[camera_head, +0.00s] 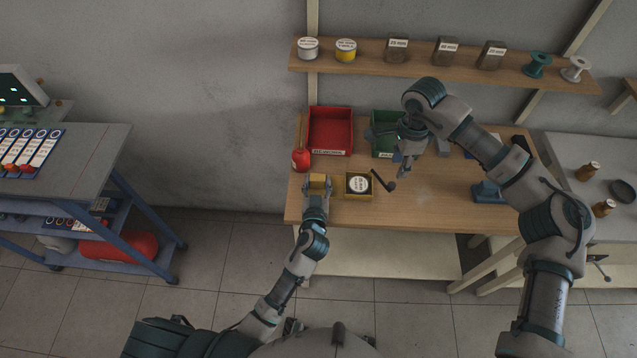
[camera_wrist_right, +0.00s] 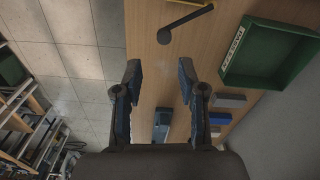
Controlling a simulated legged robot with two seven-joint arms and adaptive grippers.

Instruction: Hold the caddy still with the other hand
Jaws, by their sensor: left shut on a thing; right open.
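Two small yellow open-topped shapes stand at the front left of the wooden bench. My left gripper (camera_head: 317,190) is shut on the left one, a yellow caddy (camera_head: 319,179), from its front side; the gripper hides part of it. The right one, a yellow box (camera_head: 348,194), holds a dark round piece with a white label (camera_head: 358,184). I cannot tell whether the two are joined. My right gripper (camera_head: 404,166) is open and empty above the bench, right of both. Its spread fingers also show in the right wrist view (camera_wrist_right: 160,78), with bare bench between them.
A black crank-like tool (camera_head: 384,181) lies right of the yellow box; it also shows in the wrist view (camera_wrist_right: 183,24). Behind stand a red bin (camera_head: 331,111) and a green bin (camera_head: 384,154). A red oil can (camera_head: 300,160) is at left, a blue tool (camera_head: 488,192) at right.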

